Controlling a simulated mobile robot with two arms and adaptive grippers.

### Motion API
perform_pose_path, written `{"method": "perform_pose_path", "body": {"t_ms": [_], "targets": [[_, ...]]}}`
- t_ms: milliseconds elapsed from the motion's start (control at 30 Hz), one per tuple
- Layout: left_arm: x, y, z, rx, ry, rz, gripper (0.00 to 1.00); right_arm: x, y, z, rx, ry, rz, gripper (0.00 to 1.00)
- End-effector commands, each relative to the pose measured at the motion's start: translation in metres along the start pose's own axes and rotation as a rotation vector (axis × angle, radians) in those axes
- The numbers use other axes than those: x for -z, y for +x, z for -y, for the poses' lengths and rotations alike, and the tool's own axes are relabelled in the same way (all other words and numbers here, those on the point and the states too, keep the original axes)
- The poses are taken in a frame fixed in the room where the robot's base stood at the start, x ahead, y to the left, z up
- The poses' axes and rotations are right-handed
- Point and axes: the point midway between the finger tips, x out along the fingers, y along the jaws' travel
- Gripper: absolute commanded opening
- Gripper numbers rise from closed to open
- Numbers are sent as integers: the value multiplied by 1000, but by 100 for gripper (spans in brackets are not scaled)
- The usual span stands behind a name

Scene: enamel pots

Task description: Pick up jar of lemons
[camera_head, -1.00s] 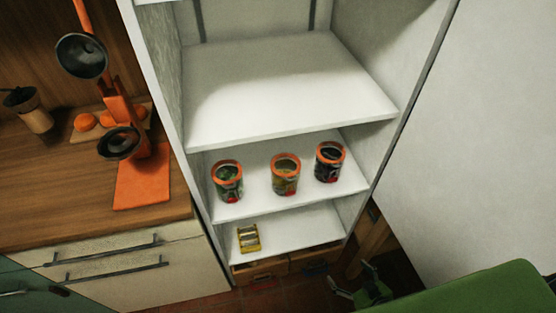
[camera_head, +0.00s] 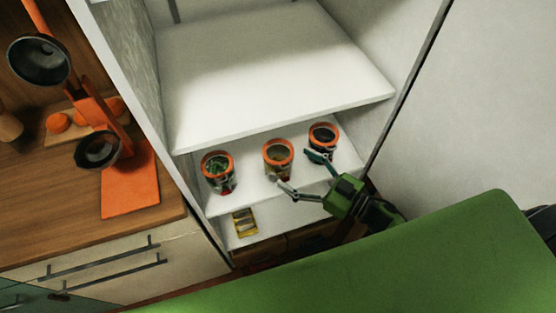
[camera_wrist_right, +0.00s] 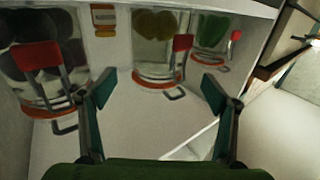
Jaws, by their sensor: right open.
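The jar of lemons (camera_head: 278,161) is the middle of three glass jars with orange rims on the middle cabinet shelf. Yellow contents show through its glass in the right wrist view (camera_wrist_right: 152,48), where the scene appears upside down. My right gripper (camera_head: 300,171) is open and empty, in front of the lemon jar and a little to its right. In the wrist view the open fingers (camera_wrist_right: 158,88) are spread on either side of the jar's orange rim, with the jar beyond them. I cannot tell if they touch it. My left gripper is not in view.
A jar with green contents (camera_head: 218,175) stands left and a jar with dark contents (camera_head: 323,138) stands right, close to one finger. The upper shelf (camera_head: 270,70) overhangs the jars. A yellow packet (camera_head: 245,222) lies on the lower shelf. The cabinet's right wall is near.

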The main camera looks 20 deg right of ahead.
Motion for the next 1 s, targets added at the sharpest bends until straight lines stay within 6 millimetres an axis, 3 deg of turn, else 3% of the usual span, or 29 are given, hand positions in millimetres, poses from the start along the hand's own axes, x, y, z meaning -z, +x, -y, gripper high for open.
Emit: {"method": "perform_pose_path", "body": {"t_ms": [400, 667, 967, 1000], "targets": [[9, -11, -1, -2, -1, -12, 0, 0, 50, -4, -1, 1, -1, 81], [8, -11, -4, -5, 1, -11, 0, -2, 52, -4, -1, 1, 2, 81], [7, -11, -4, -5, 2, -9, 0, -2, 52, -4, -1, 0, 1, 5], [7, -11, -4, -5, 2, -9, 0, 3, 53, -5, 1, -1, -8, 5]]}}
